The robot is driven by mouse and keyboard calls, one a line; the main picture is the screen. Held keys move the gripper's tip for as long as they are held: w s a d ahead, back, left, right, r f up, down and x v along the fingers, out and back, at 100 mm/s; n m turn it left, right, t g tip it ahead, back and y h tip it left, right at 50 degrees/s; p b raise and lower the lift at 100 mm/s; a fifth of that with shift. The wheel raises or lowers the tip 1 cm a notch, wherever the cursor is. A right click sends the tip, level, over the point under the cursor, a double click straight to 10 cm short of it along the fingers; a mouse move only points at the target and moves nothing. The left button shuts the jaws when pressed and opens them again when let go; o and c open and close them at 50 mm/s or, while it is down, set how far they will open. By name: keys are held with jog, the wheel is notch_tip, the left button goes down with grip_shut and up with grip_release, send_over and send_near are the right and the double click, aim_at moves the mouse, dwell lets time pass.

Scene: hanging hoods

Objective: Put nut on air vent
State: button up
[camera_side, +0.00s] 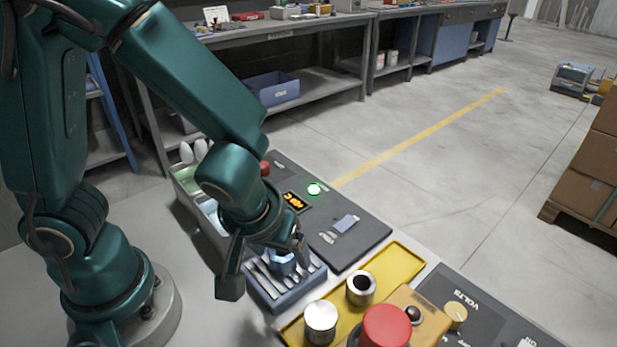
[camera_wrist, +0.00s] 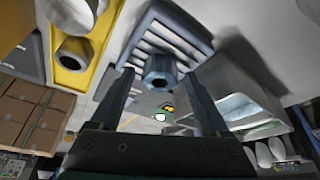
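The air vent (camera_side: 262,291) is a blue-grey slatted box on the bench, and its slats also show at the top of the wrist view (camera_wrist: 150,22). The nut (camera_side: 283,264) is a blue-grey hexagonal piece. It appears to rest on the slats, and in the wrist view the nut (camera_wrist: 158,66) shows a dark round hole. My gripper (camera_side: 266,266) is low over the vent with its two fingers spread on either side of the nut. In the wrist view there is a gap between the nut and each finger. My gripper partly hides the nut and vent in the side view.
A yellow tray (camera_side: 402,262) with metal cylinders stands right of the vent, near a red button (camera_side: 386,325). A dark panel (camera_side: 362,237) with an orange display lies behind.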

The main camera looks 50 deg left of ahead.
jog(key=shift+d+r, duration=0.1)
jog(key=shift+r, duration=0.4)
jog(key=v, duration=1.1)
jog(key=s+a+m+t+h, duration=0.1)
jog(key=s+a+m+h, duration=0.1)
jog(key=a+m, duration=0.4)
jog(key=shift+a+r+t, duration=0.2)
jog(key=shift+a+t, duration=0.2)
jog(key=shift+a, duration=0.1)
dwell(0.4)
